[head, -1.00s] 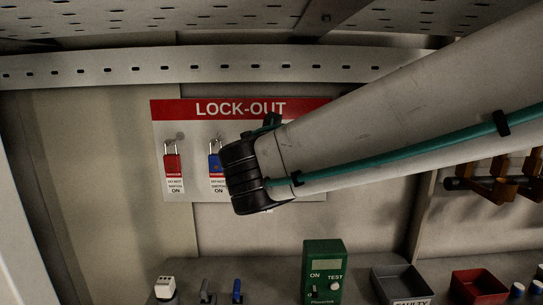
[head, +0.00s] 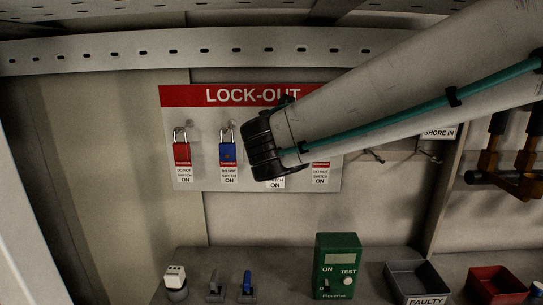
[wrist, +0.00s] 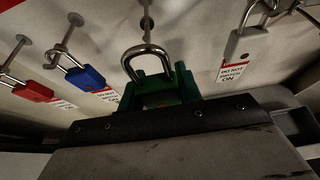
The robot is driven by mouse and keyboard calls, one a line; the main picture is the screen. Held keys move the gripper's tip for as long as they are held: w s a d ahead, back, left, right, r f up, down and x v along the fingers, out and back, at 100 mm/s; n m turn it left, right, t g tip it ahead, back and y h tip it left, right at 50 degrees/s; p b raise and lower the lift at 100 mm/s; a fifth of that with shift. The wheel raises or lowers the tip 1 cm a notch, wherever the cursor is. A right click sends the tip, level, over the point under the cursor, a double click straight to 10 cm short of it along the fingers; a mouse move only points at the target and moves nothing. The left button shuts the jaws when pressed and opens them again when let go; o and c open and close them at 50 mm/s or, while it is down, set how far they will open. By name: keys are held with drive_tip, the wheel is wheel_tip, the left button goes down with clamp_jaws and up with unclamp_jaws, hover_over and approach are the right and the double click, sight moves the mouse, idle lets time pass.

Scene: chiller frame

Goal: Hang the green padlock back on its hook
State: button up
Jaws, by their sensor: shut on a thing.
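The green padlock (wrist: 157,92) shows in the wrist view, its steel shackle (wrist: 146,58) pointing up. My gripper (wrist: 158,98) is shut on its body. A bare grey hook (wrist: 147,22) with a round end stands on the board just above the shackle. The shackle looks apart from this hook, but the depth between them is hard to judge. In the head view my gripper (head: 265,148) is in front of the white LOCK-OUT board (head: 205,125), right of the blue padlock. There it hides the green padlock and the hook.
A red padlock (head: 181,153) and a blue padlock (head: 228,153) hang left of my gripper. A grey padlock (wrist: 245,43) hangs to the right in the wrist view. Below stand a green tester (head: 337,266), a grey bin (head: 417,280) and a red bin (head: 495,283).

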drive_tip(key=shift+r+x, duration=0.2)
drive_tip(key=shift+x, duration=1.25)
drive_tip(key=shift+r+x, duration=0.15)
drive_tip(key=shift+x, duration=1.25)
drive_tip(key=shift+w, duration=0.2)
drive_tip(key=o, duration=1.3)
